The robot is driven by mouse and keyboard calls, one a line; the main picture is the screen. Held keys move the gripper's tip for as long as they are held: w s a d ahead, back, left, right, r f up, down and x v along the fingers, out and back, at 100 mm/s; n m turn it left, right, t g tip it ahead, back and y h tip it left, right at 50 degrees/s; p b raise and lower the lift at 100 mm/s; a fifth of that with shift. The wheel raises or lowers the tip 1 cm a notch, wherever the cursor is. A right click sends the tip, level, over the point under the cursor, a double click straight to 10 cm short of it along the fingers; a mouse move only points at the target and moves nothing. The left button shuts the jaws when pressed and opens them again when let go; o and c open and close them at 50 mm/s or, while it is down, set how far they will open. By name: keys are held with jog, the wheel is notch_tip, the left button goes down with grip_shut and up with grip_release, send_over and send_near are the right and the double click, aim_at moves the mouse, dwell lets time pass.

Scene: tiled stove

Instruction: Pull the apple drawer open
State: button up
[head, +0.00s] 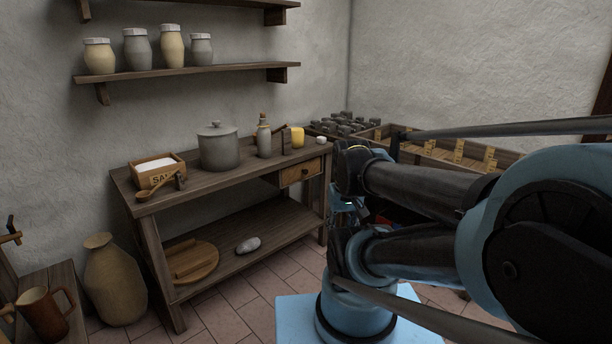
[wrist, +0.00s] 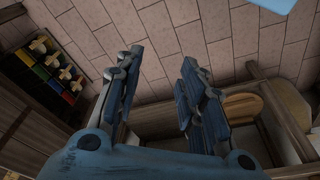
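A small light-wood drawer front (head: 301,172) with a dark knob sits under the right end of the worktable top in the head view. It looks shut. I see no apple mark on it, so I cannot tell whether it is the apple drawer. My gripper (wrist: 158,78) shows in the wrist view with its two blue fingers spread apart and nothing between them. It points down toward the floor tiles, with wooden furniture beneath and beside it. In the head view my arm hides much of the area right of the drawer, and the fingers are hard to make out.
The worktable (head: 198,194) carries a lidded pot (head: 218,148), a salt box (head: 156,170) and a bottle (head: 264,138). Long crates with tags (head: 459,150) stand behind my arm. A rack with coloured compartments (wrist: 52,66) is at left in the wrist view. Tiled floor (wrist: 170,40) is clear.

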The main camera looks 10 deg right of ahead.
jog(key=w+a+r+n+t+y, duration=0.1)
jog(key=w+a+r, duration=0.15)
jog(key=w, duration=0.45)
jog(key=w+a+r+n+y, duration=0.1)
jog(key=w+r+y, duration=0.1)
jog(key=w+r, duration=0.35)
jog(key=w+n+t+y, duration=0.2)
jog(key=w, duration=1.9)
jog(key=w+d+f+n+t+y, duration=0.1)
jog(key=w+d+f+t, duration=0.15)
jog(key=w, duration=0.55)
jog(key=w+d+f+n+t+y, duration=0.1)
jog(key=w+d+f, duration=0.2)
jog(key=w, duration=0.5)
jog(key=n+t, duration=0.1)
jog(key=t, duration=0.1)
send_near(307, 171)
jog(key=shift+y, duration=0.4)
jog(key=x, duration=0.9)
jog(key=shift+w+f, duration=0.1)
jog(key=shift+f, duration=0.25)
jog(key=shift+c, duration=0.2)
jog(key=shift+d, duration=0.1)
grip_shut()
